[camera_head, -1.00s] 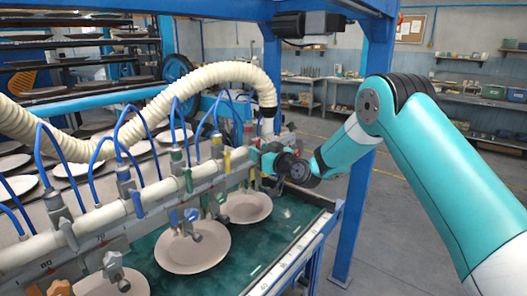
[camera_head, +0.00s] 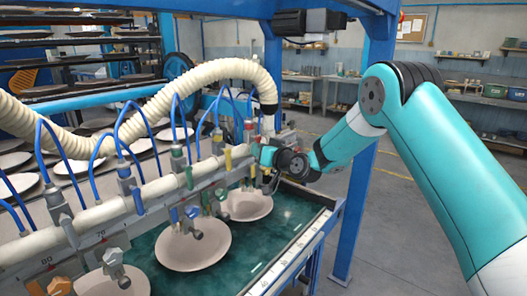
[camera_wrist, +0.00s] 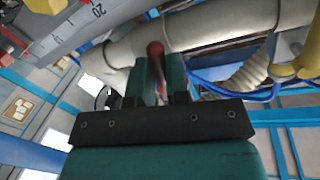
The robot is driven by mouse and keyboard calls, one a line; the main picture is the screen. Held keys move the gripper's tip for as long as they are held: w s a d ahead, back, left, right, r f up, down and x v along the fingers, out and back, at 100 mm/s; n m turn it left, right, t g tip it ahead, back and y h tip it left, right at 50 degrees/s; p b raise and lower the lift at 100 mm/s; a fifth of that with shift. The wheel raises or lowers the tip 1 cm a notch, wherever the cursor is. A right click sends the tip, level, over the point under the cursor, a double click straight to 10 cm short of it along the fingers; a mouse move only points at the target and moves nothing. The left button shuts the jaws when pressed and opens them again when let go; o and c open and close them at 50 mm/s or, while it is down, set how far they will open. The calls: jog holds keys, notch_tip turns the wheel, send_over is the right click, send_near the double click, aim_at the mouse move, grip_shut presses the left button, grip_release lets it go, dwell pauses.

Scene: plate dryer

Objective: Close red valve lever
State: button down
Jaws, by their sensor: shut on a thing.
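The red valve lever shows in the wrist view as a slim handle with a rounded red end (camera_wrist: 155,49), standing between my two teal fingers, in front of the pale pipe. My gripper (camera_wrist: 157,78) is shut on this lever, with its red end sticking out past the fingertips. In the head view my gripper (camera_head: 259,153) is at the far right end of the pipe manifold (camera_head: 150,190). The lever is hidden or too small to tell there, behind my gripper and wrist.
A yellow valve lever (camera_head: 228,158) and a green one (camera_head: 189,178) stand left of my gripper on the manifold. Blue hoses and a ribbed cream hose (camera_head: 215,72) arch above. Plates (camera_head: 193,248) lie below on the green surface. A blue post (camera_head: 357,190) stands behind my arm.

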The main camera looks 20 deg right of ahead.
jog(key=m, duration=0.3)
jog(key=shift+s+a+r+g, duration=0.25)
jog(key=shift+r+g, duration=0.15)
jog(key=m, duration=0.3)
jog(key=shift+s+a+r+m+g, duration=0.15)
jog(key=shift+a+r+m+g, duration=0.15)
jog(key=shift+r+g, duration=0.1)
jog(key=shift+s+a+r+m+g+y+p, duration=0.1)
jog(key=shift+r+m+g+y+p, duration=0.2)
jog(key=shift+m, duration=0.7)
jog(key=shift+w+d+r+m+g+y+p, duration=0.15)
jog(key=shift+r+m+y+p, duration=0.15)
jog(key=shift+m, duration=0.7)
jog(key=shift+s+a+r+m+g+y+p, duration=0.2)
jog(key=shift+r+m+g+y, duration=0.1)
jog(key=shift+m, duration=0.7)
jog(key=c, duration=1.1)
grip_release()
jog(key=b+v, duration=0.6)
jog(key=v, duration=1.1)
jog(key=shift+s, duration=0.15)
